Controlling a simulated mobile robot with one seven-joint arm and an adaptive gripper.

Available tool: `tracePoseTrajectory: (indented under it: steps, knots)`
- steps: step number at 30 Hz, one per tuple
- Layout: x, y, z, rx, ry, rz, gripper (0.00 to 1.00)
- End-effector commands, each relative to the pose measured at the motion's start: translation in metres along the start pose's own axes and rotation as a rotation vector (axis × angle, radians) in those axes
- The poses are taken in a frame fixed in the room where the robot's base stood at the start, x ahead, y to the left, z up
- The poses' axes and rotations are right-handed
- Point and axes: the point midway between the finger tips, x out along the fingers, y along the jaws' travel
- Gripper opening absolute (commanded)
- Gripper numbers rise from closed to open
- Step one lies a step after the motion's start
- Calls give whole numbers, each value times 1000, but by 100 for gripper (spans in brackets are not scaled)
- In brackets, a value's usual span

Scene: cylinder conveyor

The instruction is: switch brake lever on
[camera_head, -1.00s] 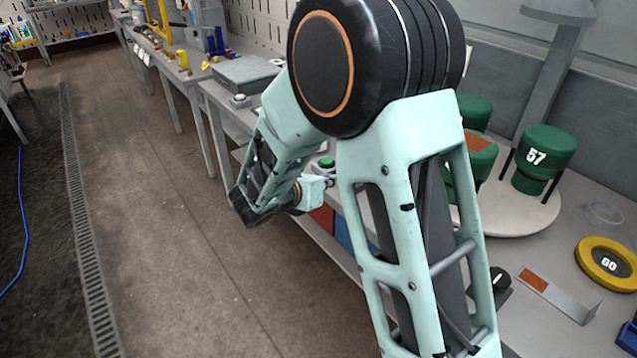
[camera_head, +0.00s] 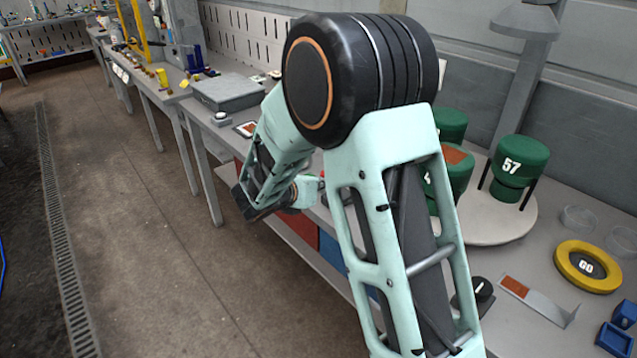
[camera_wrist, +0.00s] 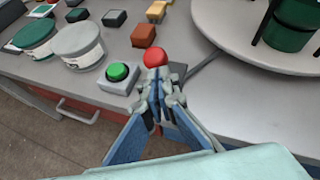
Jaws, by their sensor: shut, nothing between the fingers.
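A red ball knob (camera_wrist: 155,56), which looks like the tip of the brake lever, shows at the upper middle of the wrist view. The rest of that lever is mostly hidden behind my fingers; a dark block (camera_wrist: 178,71) shows beside the knob. My gripper (camera_wrist: 158,80) is shut and empty, with its fingertips right at the near side of the red knob. I cannot tell whether they touch it. In the head view my arm hides most of this spot.
A green button on a grey box (camera_wrist: 118,73) stands just left of my fingers. Tubs (camera_wrist: 78,45) stand farther left. A round white platform (camera_head: 488,222) carries green weights (camera_head: 520,168). The floor (camera_head: 150,260) is clear.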

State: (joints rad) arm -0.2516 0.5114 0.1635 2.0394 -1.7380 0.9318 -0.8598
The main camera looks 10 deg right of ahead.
Motion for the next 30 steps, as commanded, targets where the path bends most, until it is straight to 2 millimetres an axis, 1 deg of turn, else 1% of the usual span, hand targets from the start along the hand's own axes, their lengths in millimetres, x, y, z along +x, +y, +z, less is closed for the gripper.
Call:
tracePoseTrajectory:
  steps: [1, 5, 17, 23, 30]
  knots:
    - [-1, -2, 6, 5, 9, 1, 0]
    - [0, -2, 6, 10, 24, 8, 0]
    - [3, -7, 14, 30, 77, 26, 0]
    - [6, -12, 25, 55, 141, 47, 0]
    - [17, -23, 44, 111, 287, 99, 0]
